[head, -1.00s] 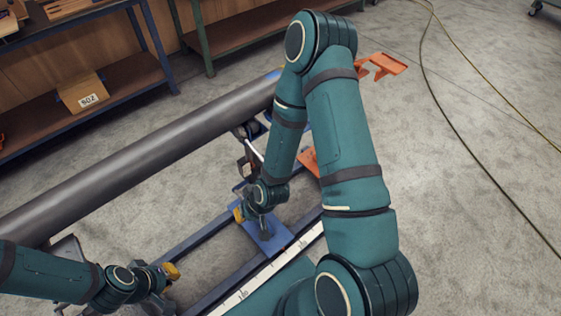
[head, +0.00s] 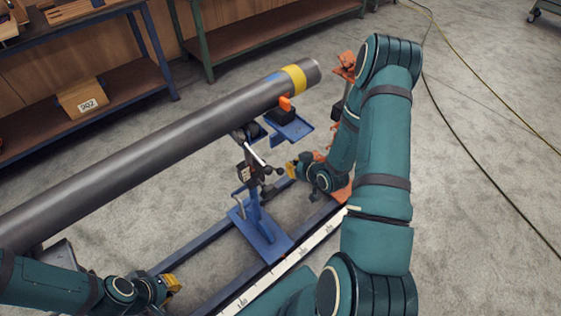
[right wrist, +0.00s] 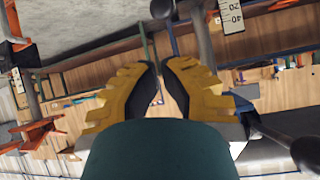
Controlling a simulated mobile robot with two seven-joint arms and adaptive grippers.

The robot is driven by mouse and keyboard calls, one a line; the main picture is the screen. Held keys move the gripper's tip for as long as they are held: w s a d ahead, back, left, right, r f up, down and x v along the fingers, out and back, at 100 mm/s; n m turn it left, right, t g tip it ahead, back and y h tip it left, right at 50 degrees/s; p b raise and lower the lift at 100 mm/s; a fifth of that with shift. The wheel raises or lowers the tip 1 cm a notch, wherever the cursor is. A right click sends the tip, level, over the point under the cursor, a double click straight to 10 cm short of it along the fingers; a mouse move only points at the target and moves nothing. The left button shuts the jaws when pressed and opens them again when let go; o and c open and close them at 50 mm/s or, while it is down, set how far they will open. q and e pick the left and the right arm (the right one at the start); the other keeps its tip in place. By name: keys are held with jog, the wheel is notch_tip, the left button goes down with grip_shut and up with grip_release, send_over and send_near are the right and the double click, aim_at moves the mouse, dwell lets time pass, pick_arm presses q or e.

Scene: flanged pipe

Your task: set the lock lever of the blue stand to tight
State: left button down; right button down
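The blue stand (head: 262,228) is under the pipe in the head view. A pale lever (head: 256,154) slants down from its head toward dark round knobs (head: 279,171). I cannot read its lock setting. A short grey handle (head: 240,205) stands near the base plate. My right gripper (head: 291,170) is just right of the knobs; contact cannot be told. In the right wrist view its yellow fingers (right wrist: 161,68) have a narrow gap with nothing clearly gripped. A dark ball-ended rod (right wrist: 162,9) shows beyond the fingertips. My left gripper (head: 174,284) is at lower left, its opening unclear.
The long grey pipe (head: 150,146) with a yellow band (head: 294,78) crosses above the stand. A blue tray-like plate (head: 290,127) juts out beside it. An orange stand (head: 346,66) is partly behind my right arm. A scale rail (head: 290,262) runs along the front.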

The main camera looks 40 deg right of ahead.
jog(key=b+x, duration=0.1)
jog(key=x, duration=0.9)
jog(key=shift+s+f+b, duration=0.1)
jog(key=shift+b, duration=0.2)
